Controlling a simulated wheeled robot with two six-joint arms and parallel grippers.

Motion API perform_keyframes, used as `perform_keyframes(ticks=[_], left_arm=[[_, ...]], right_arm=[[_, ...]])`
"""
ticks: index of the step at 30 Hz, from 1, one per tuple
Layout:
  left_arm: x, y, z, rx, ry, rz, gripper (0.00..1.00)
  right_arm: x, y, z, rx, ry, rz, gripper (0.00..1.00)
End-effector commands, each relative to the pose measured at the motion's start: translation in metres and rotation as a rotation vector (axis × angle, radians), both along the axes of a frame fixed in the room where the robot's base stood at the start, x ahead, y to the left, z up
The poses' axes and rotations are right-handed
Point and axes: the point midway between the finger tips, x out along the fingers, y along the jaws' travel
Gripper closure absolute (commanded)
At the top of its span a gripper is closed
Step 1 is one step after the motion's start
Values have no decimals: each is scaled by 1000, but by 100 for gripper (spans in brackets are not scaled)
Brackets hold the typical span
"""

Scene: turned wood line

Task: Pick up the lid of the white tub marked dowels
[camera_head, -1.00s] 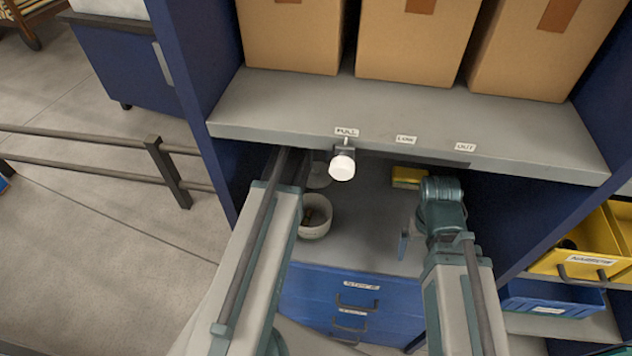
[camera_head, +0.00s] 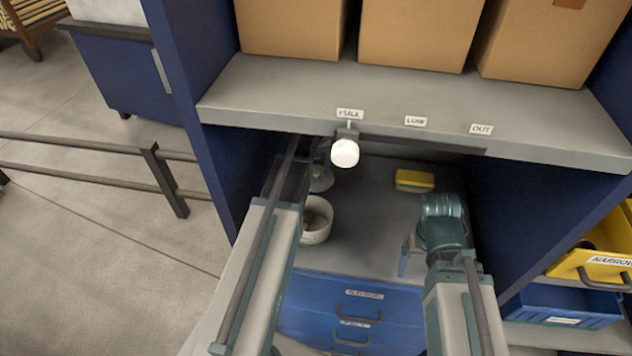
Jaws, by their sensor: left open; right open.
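A round white tub (camera_head: 318,236) stands under the shelf on the grey lower surface, beside my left arm. Its top looks open, with something brownish inside; I can read no marking on it. My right gripper (camera_head: 408,253) is open and empty over the front of the lower surface, right of the tub.
A grey shelf (camera_head: 270,92) with cardboard boxes (camera_head: 415,35) overhangs the space. A white knob (camera_head: 345,153) hangs at its edge below labels FULL, LOW and OUT. A yellow sponge-like block (camera_head: 414,180) lies at the back. Blue drawers (camera_head: 320,312) are below; a yellow bin (camera_head: 597,262) is right.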

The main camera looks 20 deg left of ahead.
Motion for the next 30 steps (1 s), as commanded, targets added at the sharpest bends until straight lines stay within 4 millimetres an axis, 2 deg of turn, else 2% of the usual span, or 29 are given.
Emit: perform_keyframes(ticks=[2, 3, 12, 14, 25, 30], left_arm=[[0, 0, 1, 0, 0, 0, 34], [0, 0, 1, 0, 0, 0, 37], [0, 0, 1, 0, 0, 0, 91], [0, 0, 1, 0, 0, 0, 100], [0, 0, 2, 0, 0, 0, 100], [0, 0, 9, 0, 0, 0, 100]], right_arm=[[0, 0, 1, 0, 0, 0, 1], [0, 0, 1, 0, 0, 0, 1], [0, 0, 1, 0, 0, 0, 1], [0, 0, 1, 0, 0, 0, 1], [0, 0, 2, 0, 0, 0, 1], [0, 0, 9, 0, 0, 0, 1]])
